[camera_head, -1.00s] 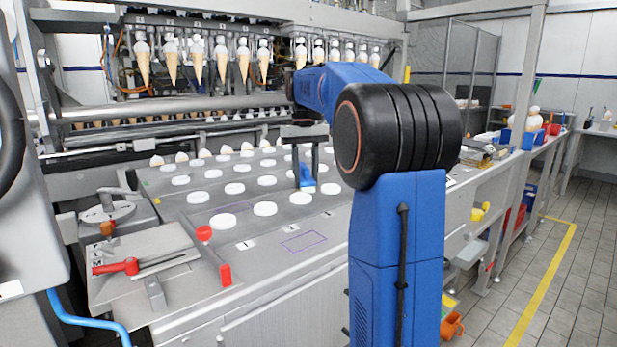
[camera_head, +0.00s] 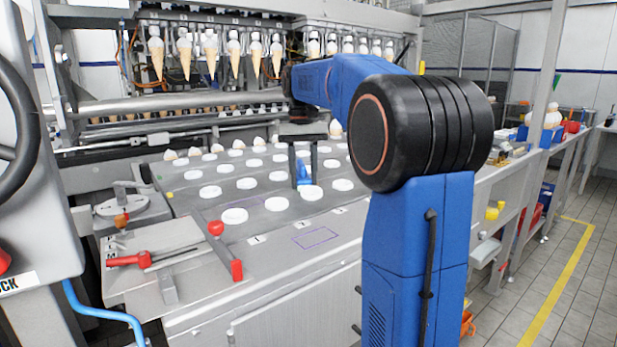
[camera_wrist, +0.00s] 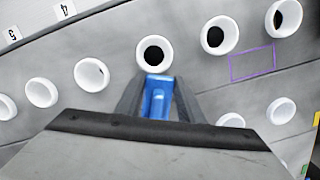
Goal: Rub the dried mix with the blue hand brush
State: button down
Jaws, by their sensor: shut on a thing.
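My gripper (camera_head: 303,178) is shut on the blue hand brush (camera_head: 304,172), which points down over the grey plate (camera_head: 330,222). In the wrist view the blue brush (camera_wrist: 158,97) sits between the two dark fingers (camera_wrist: 158,84), and its far end is close to the rim of a white ring (camera_wrist: 154,55) with a dark hole. In the head view the brush end is just behind and left of a white ring (camera_head: 311,192). I cannot tell whether it touches the plate. I cannot make out the dried mix in either view.
Rows of white rings (camera_head: 277,204) cover the plate. A purple outlined rectangle (camera_head: 317,238) lies near its front edge. A red knob (camera_head: 216,227) and a red-handled lever (camera_head: 128,260) stand at the front left. Cones (camera_head: 210,55) hang above the back.

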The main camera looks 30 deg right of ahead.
jog(key=c, duration=2.3)
grip_release()
jog(key=shift+s+a+f, duration=0.1)
jog(key=shift+s+a, duration=0.1)
jog(key=shift+a, duration=0.8)
jog(key=shift+o, duration=0.2)
jog(key=shift+r, duration=0.5)
jog(key=shift+c, duration=0.2)
jog(key=shift+a+r, duration=0.15)
jog(key=shift+r, duration=0.2)
grip_shut()
jog(key=shift+a+r, duration=0.2)
jog(key=shift+r, duration=0.2)
jog(key=shift+d+r, duration=0.2)
jog(key=shift+r, duration=0.75)
jog(key=shift+d+r, duration=0.15)
jog(key=shift+r, duration=0.75)
jog(key=shift+r, duration=0.1)
jog(key=shift+r, duration=1.45)
